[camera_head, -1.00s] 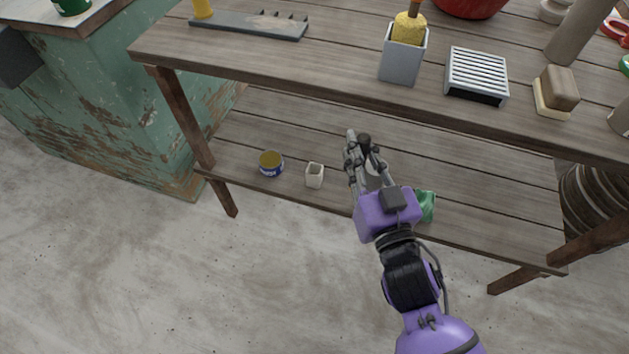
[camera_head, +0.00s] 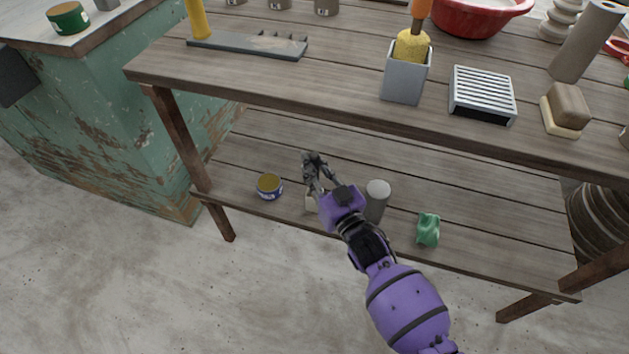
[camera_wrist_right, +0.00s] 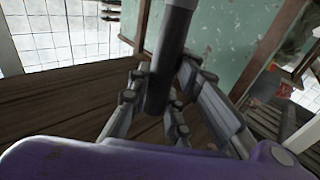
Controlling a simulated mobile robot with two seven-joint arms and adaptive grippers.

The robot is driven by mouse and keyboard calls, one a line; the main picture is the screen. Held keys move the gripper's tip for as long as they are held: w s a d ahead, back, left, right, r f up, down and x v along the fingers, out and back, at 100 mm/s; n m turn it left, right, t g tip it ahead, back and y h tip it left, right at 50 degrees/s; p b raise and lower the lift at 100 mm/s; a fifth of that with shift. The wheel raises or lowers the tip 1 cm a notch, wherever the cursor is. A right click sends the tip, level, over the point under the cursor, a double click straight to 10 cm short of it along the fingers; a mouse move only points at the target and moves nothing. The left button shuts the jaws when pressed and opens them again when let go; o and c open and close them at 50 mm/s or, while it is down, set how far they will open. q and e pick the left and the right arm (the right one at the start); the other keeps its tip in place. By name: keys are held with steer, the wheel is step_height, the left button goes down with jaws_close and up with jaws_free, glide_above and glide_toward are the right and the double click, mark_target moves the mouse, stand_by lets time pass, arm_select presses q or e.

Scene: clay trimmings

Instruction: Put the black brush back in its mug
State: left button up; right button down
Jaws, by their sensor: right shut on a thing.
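My right gripper (camera_head: 313,162) is over the lower shelf, shut on a slim dark rod, which I take to be the black brush. In the right wrist view, the black brush (camera_wrist_right: 161,82) stands between the fingers, black at its lower end and greyer above; its upper end is cut off by the frame. In the head view it hardly separates from the fingers. A small pale pot (camera_head: 311,205) on the lower shelf is mostly hidden behind my gripper. I cannot tell whether it is the mug. My left gripper is not in view.
The lower shelf (camera_head: 480,205) also holds a blue can (camera_head: 269,186), a grey cylinder (camera_head: 377,196) and a crumpled green thing (camera_head: 428,230). The upper tabletop (camera_head: 340,75) overhangs it, with a grey holder (camera_head: 404,78), a slatted box (camera_head: 482,95) and several grey cups at the back.

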step_height(320, 180, down, 4)
steer(key=shift+f+b, duration=0.15)
steer(key=shift+b, duration=0.75)
steer(key=shift+f, duration=0.15)
steer(key=c, duration=1.6)
jaws_free()
steer(key=shift+r, duration=0.25)
steer(key=shift+p+v, duration=1.45)
steer(key=shift+v, duration=4.55)
